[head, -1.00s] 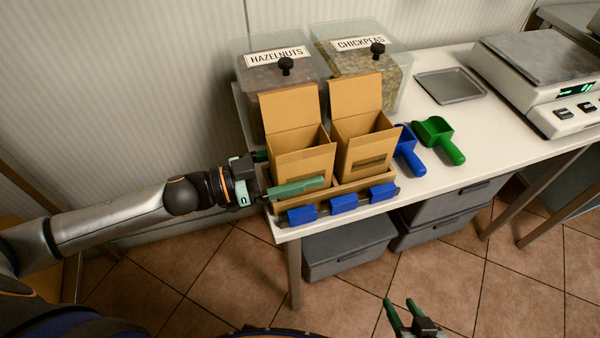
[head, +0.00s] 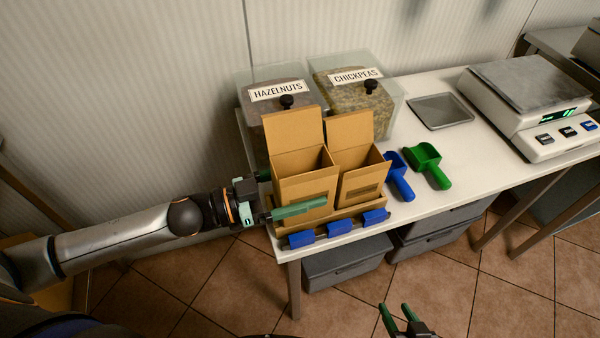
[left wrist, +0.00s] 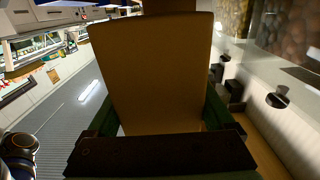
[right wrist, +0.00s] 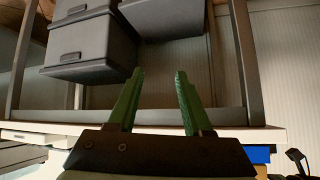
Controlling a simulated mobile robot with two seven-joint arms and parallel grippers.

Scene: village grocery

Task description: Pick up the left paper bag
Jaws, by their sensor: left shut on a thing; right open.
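The left paper bag (head: 306,172) is an open brown box-shaped bag with a raised back flap. It is upright over the brown tray (head: 345,216) and looks slightly higher than its neighbour. My left gripper (head: 282,193) is shut on it, with green fingers on its near and far sides. In the left wrist view the bag (left wrist: 155,75) fills the space between the fingers. The right paper bag (head: 361,183) stands in the tray close beside it. My right gripper (head: 395,318) is open and empty, low in front of the table; its parted fingers show in the right wrist view (right wrist: 158,100).
Hazelnut (head: 262,119) and chickpea (head: 378,112) bins stand behind the bags. A blue scoop (head: 401,178) and a green scoop (head: 430,165) lie to the right. A grey tray (head: 440,111) and a scale (head: 530,105) are further right. Grey boxes (head: 348,263) sit under the table.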

